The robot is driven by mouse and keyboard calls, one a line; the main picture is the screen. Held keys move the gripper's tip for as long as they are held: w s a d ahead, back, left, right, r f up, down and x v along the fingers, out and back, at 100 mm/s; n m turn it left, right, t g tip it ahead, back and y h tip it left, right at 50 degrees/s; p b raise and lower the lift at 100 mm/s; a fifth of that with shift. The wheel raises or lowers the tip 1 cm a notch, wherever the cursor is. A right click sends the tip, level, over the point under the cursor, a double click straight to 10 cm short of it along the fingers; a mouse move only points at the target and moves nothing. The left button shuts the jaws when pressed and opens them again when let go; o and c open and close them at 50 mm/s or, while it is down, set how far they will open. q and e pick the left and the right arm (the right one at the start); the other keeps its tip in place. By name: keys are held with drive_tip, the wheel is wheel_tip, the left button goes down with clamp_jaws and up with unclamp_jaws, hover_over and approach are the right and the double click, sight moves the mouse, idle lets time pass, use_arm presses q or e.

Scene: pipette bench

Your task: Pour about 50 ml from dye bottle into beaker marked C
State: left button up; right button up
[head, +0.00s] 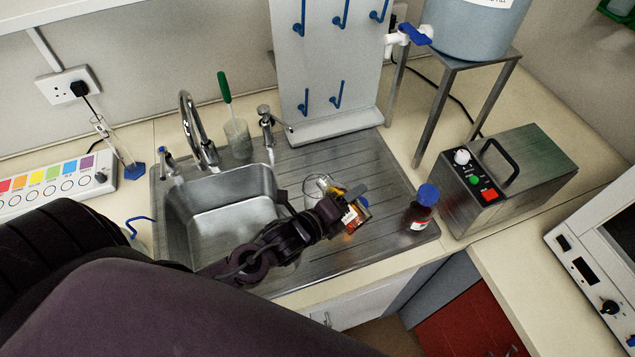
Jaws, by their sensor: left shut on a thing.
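My left gripper (346,204) reaches in over the sink's front edge and is shut on a small bottle (355,217) with orange-amber contents and a pale label. The bottle looks tilted above the ribbed drainer, and the gripper hides part of it. A clear glass beaker (314,187) is just behind and left of it, partly covered by the gripper. I cannot read any mark on the beaker or see its liquid level. I cannot tell whether the bottle touches it. My right gripper is not in view.
A dark brown bottle with a blue cap (421,207) stands at the drainer's right end. The sink basin (222,205) is left, with taps and a green-handled brush in a cup (237,138) behind. A peg board (330,65) and a metal box (510,178) stand nearby.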

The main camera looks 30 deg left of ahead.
use_arm(q)
drive_tip(key=shift+w+a+r+n+h+p, duration=0.2)
drive_tip(key=shift+r+n+h+p, duration=0.1)
drive_tip(key=shift+r+n+p, duration=0.25)
drive_tip(key=shift+s+d, duration=0.15)
drive_tip(key=shift+d, duration=0.15)
idle(0.4)
drive_tip(key=shift+r+n+p, duration=0.3)
drive_tip(key=shift+n+p, duration=0.05)
drive_tip(key=shift+p, duration=0.35)
idle(1.4)
drive_tip(key=f+b, duration=0.1)
drive_tip(key=b, duration=0.1)
drive_tip(key=f+m+b, duration=0.1)
drive_tip(key=shift+s+d+f+b, duration=0.1)
drive_tip(key=shift+d+f+b, duration=0.1)
drive_tip(key=shift+f+b, duration=0.2)
drive_tip(key=shift+s+d+f+m+y+b, duration=0.1)
drive_tip(key=shift+d+m+y+b, duration=0.1)
drive_tip(key=shift+m+y+b, duration=0.3)
drive_tip(key=shift+r+m, duration=0.25)
drive_tip(key=shift+m, duration=0.05)
drive_tip(key=shift+a+f+m+t, duration=0.15)
drive_tip(key=shift+f+m+t, duration=0.15)
drive_tip(key=shift+f+m, duration=0.3)
drive_tip(key=shift+a+r+m+p, duration=0.15)
drive_tip(key=shift+r+m+p, duration=0.1)
drive_tip(key=shift+m+p, duration=0.15)
